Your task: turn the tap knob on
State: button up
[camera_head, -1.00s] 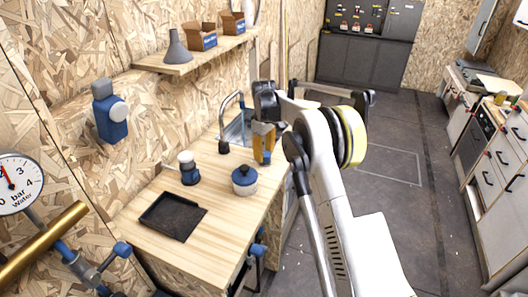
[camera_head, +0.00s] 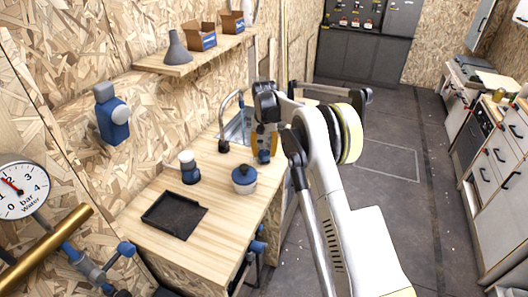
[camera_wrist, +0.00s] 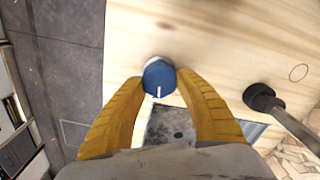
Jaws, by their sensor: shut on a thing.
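The tap knob (camera_wrist: 158,77) is round and blue, with a white mark on its top, and stands on the wooden worktop. My gripper (camera_wrist: 161,80) has its two yellow fingers closed around the knob from both sides in the wrist view. In the head view my gripper (camera_head: 264,143) points down at the worktop beside the sink, and its wrist hides part of it. The tap's dark base and spout (camera_wrist: 262,98) stand right of the knob in the wrist view. The spout (camera_head: 223,125) shows left of my gripper in the head view. I cannot see whether water runs.
The sink (camera_wrist: 170,128) lies beside the knob. A blue-and-white pot (camera_head: 244,181), a small blue-and-white jar (camera_head: 189,169) and a black tray (camera_head: 173,214) stand on the worktop (camera_head: 222,213). A water gauge (camera_head: 20,191) is at the left. Open floor lies right of the bench.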

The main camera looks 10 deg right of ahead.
aim_at(265, 152)
jog(key=shift+m, duration=1.1)
jog(key=o, duration=1.2)
notch_tip(265, 152, up, 12)
